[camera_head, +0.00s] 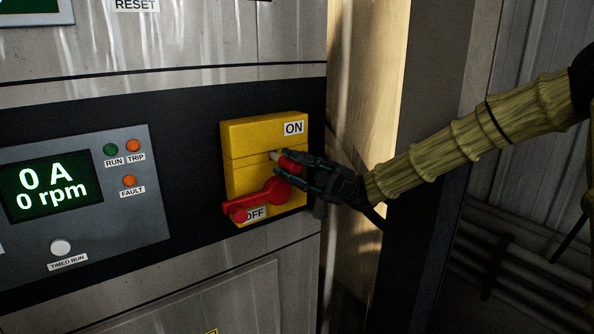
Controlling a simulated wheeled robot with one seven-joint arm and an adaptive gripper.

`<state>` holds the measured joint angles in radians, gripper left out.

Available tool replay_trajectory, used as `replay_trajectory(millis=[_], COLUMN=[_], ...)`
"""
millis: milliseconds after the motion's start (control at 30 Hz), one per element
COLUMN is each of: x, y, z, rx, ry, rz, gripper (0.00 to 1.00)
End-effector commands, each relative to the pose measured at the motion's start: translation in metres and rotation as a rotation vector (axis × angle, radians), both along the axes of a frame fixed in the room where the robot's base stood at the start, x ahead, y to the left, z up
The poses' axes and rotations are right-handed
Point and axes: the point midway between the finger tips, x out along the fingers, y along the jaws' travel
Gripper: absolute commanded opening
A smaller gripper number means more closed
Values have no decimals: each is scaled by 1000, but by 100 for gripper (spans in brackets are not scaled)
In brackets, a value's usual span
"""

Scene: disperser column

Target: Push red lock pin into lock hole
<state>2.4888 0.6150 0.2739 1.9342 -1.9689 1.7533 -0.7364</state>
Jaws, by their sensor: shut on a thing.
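A yellow switch box (262,139) with ON and OFF labels is mounted on the panel. A red rotary handle (256,200) on it points to the lower left, its end beside the OFF label. My gripper (277,163) reaches in from the right and is shut on a red part at the upper right end of the handle. A red rounded piece (290,160) shows between the fingers; I cannot tell whether it is the lock pin. The lock hole is not distinguishable, and the fingers cover part of the handle.
Left of the box is a grey control panel (140,209) with a display (50,186) reading 0 A and 0 rpm, several indicator lamps and a TIMED RUN button (61,247). A dark vertical post (425,200) stands close behind my arm on the right.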

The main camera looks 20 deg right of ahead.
Motion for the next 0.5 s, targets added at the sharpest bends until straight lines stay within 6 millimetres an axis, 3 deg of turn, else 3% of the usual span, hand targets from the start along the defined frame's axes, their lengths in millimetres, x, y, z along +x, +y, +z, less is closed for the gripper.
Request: replay_trajectory(millis=[67,100,233,500], x=[1,2,2,2], y=[1,1,0,0], z=[0,0,0,0], rx=[0,0,0,0], ry=[0,0,0,0], rz=[0,0,0,0], gripper=[0,25,49,49])
